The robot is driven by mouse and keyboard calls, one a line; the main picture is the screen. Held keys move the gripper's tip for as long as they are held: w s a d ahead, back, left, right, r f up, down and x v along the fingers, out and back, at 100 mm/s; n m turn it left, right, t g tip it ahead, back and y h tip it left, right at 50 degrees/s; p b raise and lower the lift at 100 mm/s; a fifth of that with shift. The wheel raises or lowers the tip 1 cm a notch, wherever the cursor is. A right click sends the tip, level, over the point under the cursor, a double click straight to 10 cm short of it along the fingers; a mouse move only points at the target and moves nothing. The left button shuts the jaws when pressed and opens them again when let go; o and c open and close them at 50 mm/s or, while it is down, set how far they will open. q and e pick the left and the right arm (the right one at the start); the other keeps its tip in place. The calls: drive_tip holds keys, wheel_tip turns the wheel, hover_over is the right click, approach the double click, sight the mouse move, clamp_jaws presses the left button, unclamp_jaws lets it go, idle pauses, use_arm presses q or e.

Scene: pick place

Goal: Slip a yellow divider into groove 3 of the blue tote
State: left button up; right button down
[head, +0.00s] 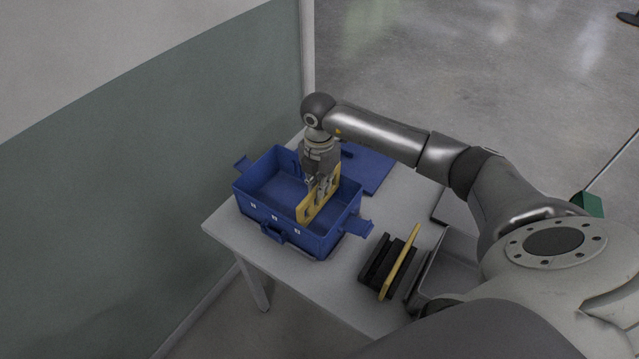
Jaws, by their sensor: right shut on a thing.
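The blue tote (262,211) stands open on the table, with small white marks along its near wall. My right gripper (321,194) is above and inside the tote's right part, shut on a yellow divider (306,208). The divider is upright and runs from the near wall toward the far side. Its lower edge is hidden by the near wall, so I cannot tell which groove it is in or how deep it sits. Another yellow divider (402,262) stands with black dividers (381,259) in a rack at the right. My left gripper is not in view.
The grey table (305,274) holds everything. A blue flat panel (371,170) lies behind the tote. A green wall (130,190) is close on the left. The tote's flaps stick out at both sides. A bare strip of table lies between tote and rack.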

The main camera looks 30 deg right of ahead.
drive_tip(key=shift+f+b, duration=1)
drive_tip(key=shift+f, duration=0.45)
idle(0.5)
drive_tip(key=c, duration=1.5)
unclamp_jaws()
drive_tip(key=shift+c, duration=1.1)
drive_tip(key=shift+r, duration=0.15)
drive_tip(key=shift+r+p, duration=3)
drive_tip(key=shift+r, duration=0.95)
